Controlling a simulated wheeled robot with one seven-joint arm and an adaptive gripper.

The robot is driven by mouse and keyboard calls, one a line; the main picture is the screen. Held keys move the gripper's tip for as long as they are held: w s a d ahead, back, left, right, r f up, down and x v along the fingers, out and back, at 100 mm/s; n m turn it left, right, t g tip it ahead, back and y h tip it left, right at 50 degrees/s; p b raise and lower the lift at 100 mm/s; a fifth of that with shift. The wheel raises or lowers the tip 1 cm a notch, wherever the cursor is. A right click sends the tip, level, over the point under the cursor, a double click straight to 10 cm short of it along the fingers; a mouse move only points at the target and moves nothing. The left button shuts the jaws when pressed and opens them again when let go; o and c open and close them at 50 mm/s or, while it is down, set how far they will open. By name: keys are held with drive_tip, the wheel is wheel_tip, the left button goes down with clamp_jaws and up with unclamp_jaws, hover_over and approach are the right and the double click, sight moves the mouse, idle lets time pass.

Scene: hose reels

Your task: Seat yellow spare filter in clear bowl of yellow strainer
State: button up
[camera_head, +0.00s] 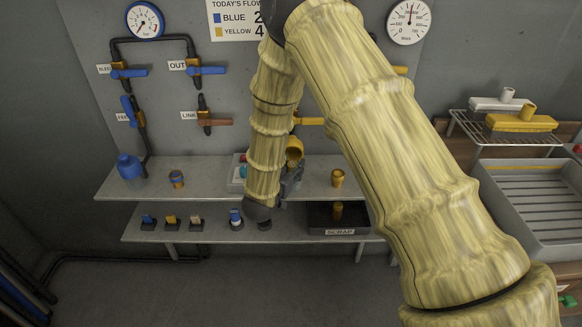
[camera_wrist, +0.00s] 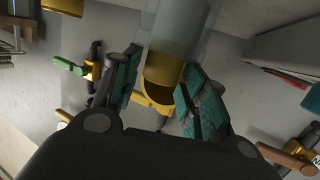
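The filter's pale body runs toward the top of the picture. A clear, see-through wall, seemingly the clear bowl (camera_wrist: 213,32), overlaps that body; I cannot tell how deep the filter sits in it. The yellow strainer head (camera_wrist: 153,95), with a dark opening, is just beyond the fingers. In the head view, the yellow head (camera_head: 294,150) shows beside my gripper (camera_head: 291,182), and my arm hides the filter.
A yellow cup-like piece (camera_head: 337,177) stands right of my gripper on the upper shelf (camera_head: 213,180). Below are several small filters (camera_head: 171,219) and a scrap bin (camera_head: 322,222). Valve handles (camera_head: 312,121) project from the wall above.

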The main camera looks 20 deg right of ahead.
drive_tip(key=shift+r, duration=0.1)
drive_tip(key=b+v, duration=0.1)
drive_tip(key=v, duration=1.1)
drive_tip(key=s+d+f+n+g+y, duration=0.25)
drive_tip(key=s+f, duration=0.35)
drive_tip(key=f, duration=0.5)
drive_tip(key=s+d+f+n+g+y, duration=0.2)
drive_tip(key=s+f+y, duration=0.2)
drive_tip(key=s+f, duration=0.45)
drive_tip(key=s+d+f+n+g+y, duration=0.1)
drive_tip(key=s+f+g, duration=0.3)
drive_tip(key=s, duration=0.8)
drive_tip(key=s+d+f+n+g+y, duration=0.2)
drive_tip(key=s+f, duration=0.6)
drive_tip(key=s, duration=0.5)
drive_tip(key=shift+d+g+y, duration=0.2)
drive_tip(key=shift+g+y, duration=0.15)
drive_tip(key=shift+g, duration=0.5)
drive_tip(key=shift+r, duration=0.1)
